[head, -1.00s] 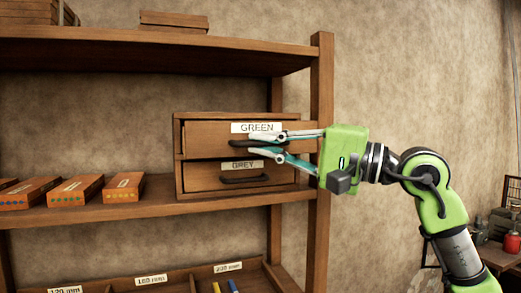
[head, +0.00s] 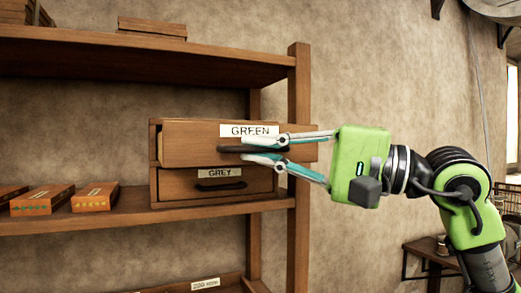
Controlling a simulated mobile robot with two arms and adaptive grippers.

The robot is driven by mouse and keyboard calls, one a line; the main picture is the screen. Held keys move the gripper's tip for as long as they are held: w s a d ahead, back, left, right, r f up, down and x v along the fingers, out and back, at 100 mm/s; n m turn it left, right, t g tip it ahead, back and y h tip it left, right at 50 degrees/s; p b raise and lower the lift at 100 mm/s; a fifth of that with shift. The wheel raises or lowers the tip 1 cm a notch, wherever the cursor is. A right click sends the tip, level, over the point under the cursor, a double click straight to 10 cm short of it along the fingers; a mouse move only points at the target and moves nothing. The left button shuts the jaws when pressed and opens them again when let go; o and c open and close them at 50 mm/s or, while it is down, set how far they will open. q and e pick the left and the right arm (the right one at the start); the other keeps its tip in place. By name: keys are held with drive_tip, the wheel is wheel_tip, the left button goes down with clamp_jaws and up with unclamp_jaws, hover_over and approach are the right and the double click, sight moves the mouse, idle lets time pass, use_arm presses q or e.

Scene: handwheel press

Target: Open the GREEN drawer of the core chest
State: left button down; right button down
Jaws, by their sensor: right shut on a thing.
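The core chest (head: 153,160) stands on the middle shelf with two drawers. The GREEN drawer (head: 190,150) is the upper one, with a white label and a dark handle (head: 228,149). Its front stands out from the chest, larger than the drawer front below, so it is partly open. My right gripper (head: 243,150) comes in from the right and is shut on the GREEN drawer's handle, one finger above and one below. The fingers hide the handle's right part. The GREY drawer (head: 180,185) below is closed. My left gripper is not in view.
Orange labelled boxes (head: 95,197) lie on the shelf left of the chest. A wooden post (head: 299,215) of the shelf rises just right of the chest, behind my gripper. A small table (head: 432,250) stands at the lower right.

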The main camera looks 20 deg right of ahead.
drive_tip(key=c, duration=2.4)
unclamp_jaws()
drive_tip(key=shift+c, duration=0.2)
drive_tip(key=v, duration=1.2)
drive_tip(key=shift+f, duration=0.1)
